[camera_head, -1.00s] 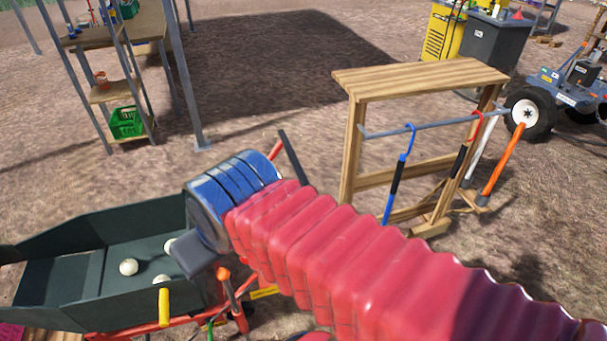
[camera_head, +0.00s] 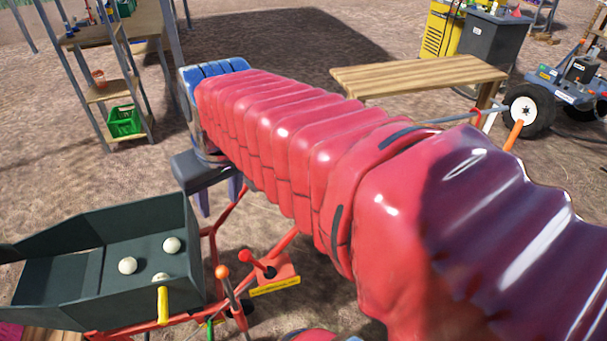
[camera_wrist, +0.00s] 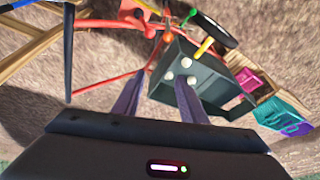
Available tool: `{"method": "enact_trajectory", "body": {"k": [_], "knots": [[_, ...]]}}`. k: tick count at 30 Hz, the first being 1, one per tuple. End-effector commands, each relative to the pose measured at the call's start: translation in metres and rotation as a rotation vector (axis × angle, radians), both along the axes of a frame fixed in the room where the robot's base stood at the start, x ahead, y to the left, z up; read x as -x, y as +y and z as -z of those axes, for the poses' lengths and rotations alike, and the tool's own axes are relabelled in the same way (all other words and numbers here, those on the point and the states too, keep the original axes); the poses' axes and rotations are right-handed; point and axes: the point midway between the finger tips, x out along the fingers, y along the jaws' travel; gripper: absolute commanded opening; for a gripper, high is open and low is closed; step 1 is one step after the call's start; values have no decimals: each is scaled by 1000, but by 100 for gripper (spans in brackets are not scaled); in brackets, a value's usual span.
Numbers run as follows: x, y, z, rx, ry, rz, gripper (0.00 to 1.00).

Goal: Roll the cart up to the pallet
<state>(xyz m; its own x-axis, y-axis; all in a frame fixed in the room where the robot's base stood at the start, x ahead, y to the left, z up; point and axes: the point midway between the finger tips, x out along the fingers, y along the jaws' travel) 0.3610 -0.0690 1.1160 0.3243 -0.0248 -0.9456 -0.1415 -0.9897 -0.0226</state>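A red-framed machine with a dark green hopper (camera_head: 60,279) stands at lower left in the head view; several white onions lie in the hopper. Its red frame (camera_head: 238,215) runs up under my wrist and carries a yellow handle (camera_head: 163,305) and an orange-knobbed lever (camera_head: 222,272). The hopper also shows in the wrist view (camera_wrist: 212,86). Wooden pallet slats (camera_wrist: 262,88) lie beyond it, with coloured crates. A blue-grey wheeled vehicle (camera_head: 560,88) is at upper right; I cannot tell which is the cart. My gripper (camera_wrist: 166,78) is open, fingers apart, above the red frame.
A shelf unit with a green crate (camera_head: 124,121) stands upper left. A dark bin (camera_head: 493,45) and yellow cabinet (camera_head: 440,30) are at the back. Ground between shelves and rack is clear.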

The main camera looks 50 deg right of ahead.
Motion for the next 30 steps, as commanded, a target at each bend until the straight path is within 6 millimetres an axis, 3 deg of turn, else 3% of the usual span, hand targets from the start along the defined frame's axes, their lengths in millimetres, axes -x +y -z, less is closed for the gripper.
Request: {"method": "enact_trajectory", "body": {"k": [6,15,23,30], "knots": [[-28,-52,-4,-39,72,73,38],[-54,-134,2,-114,150,157,38],[-62,-213,18,-194,201,225,38],[-53,-289,41,-275,229,282,38]]}}
